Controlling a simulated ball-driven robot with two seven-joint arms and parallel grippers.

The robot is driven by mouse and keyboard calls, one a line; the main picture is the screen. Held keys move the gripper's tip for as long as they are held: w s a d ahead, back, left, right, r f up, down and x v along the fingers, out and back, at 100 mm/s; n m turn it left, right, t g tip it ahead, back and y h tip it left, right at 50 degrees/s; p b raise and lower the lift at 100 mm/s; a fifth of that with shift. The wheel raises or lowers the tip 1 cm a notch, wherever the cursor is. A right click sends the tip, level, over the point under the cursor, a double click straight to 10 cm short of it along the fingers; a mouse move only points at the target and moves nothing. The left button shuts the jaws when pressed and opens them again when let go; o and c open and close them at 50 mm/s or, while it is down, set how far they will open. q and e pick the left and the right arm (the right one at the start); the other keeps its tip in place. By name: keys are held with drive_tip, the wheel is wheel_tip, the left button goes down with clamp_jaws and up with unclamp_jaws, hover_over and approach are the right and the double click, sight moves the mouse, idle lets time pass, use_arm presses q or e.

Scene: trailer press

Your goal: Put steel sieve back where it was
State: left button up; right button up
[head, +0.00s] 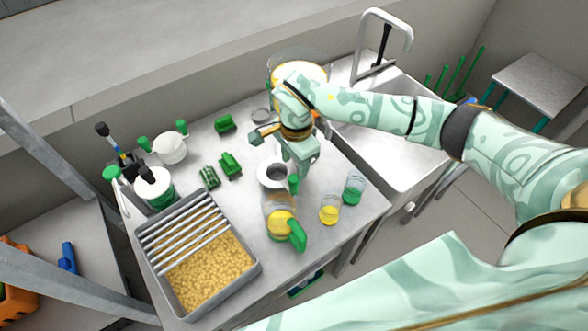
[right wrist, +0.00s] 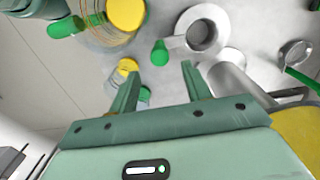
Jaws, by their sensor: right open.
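A small round steel sieve (right wrist: 293,55) with a green handle lies at the right of the right wrist view. What looks like the same sieve (head: 262,116) shows small at the back of the table in the head view, partly hidden by my arm. My right gripper (head: 299,172) is open and empty, pointing down over the table. In the right wrist view its fingertips (right wrist: 160,68) stand either side of the green handle of a wide-rimmed steel vessel (right wrist: 203,30), apart from the sieve. The vessel (head: 275,174) also shows in the head view. My left gripper is not in view.
A yellow-filled jug (head: 281,222) and cups with yellow (head: 329,210) and green (head: 353,190) contents stand near the gripper. A tray (head: 254,273) of yellow pieces, a white pot (head: 170,149) and green blocks (head: 230,165) are left. The sink (head: 395,160) is right.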

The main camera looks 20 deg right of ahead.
wheel_tip(320, 180, up, 7)
drive_tip(key=shift+r, duration=0.2)
idle(1.4)
